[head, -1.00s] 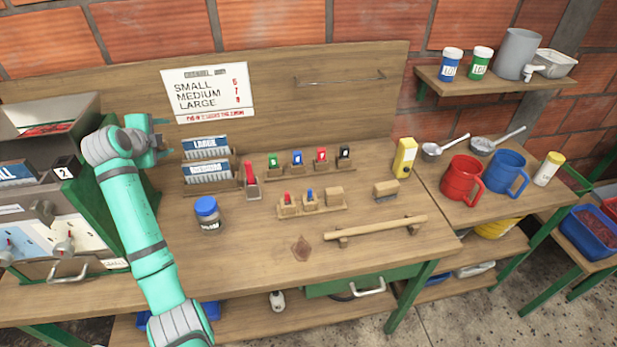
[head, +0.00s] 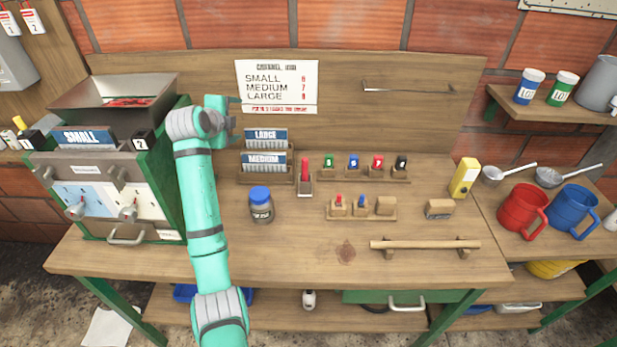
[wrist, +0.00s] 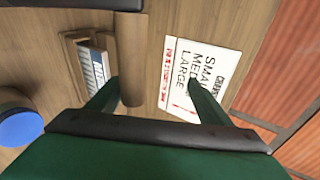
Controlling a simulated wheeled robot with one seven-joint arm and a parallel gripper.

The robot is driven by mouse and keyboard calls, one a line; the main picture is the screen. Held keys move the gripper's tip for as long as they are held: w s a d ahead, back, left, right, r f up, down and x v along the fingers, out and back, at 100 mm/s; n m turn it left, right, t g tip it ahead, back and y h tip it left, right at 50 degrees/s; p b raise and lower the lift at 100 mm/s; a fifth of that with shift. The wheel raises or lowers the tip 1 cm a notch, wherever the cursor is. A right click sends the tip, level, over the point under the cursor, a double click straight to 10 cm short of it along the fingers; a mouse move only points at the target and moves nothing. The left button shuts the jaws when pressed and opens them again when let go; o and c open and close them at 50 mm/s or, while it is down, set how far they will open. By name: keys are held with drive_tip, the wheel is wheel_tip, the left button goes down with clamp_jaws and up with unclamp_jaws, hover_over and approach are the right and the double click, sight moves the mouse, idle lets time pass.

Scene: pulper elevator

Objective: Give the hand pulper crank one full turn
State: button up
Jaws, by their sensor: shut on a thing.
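The hand pulper (head: 85,170) stands at the left of the bench in the head view. It has an open grey hopper (head: 112,92) with red inside, and a green side frame (head: 166,150). My gripper (head: 232,112) is just right of that frame, high up. In the wrist view a round wooden handle (wrist: 131,60) lies between the fingers of my gripper (wrist: 152,88), against the left finger, with a dark piece at its top end (wrist: 112,4). My gripper is shut on this handle, which looks like the crank's. My arm hides the rest of the crank in the head view.
Card racks (head: 265,162) and a blue-lidded jar (head: 261,205) stand close to the right of my arm. A sign (head: 277,86) hangs on the backboard. Small stamps on stands and a wooden rail (head: 425,244) are farther right. The front middle of the bench is clear.

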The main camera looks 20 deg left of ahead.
drive_tip(key=w+d+m+h, duration=0.2)
drive_tip(key=w+d, duration=0.3)
drive_tip(key=d, duration=0.6)
drive_tip(key=w+d+m+h, duration=0.1)
drive_tip(key=w+d, duration=0.4)
drive_tip(key=d, duration=0.6)
drive_tip(key=v, duration=0.9)
drive_tip(key=shift+s, duration=0.25)
drive_tip(key=shift+w, duration=0.1)
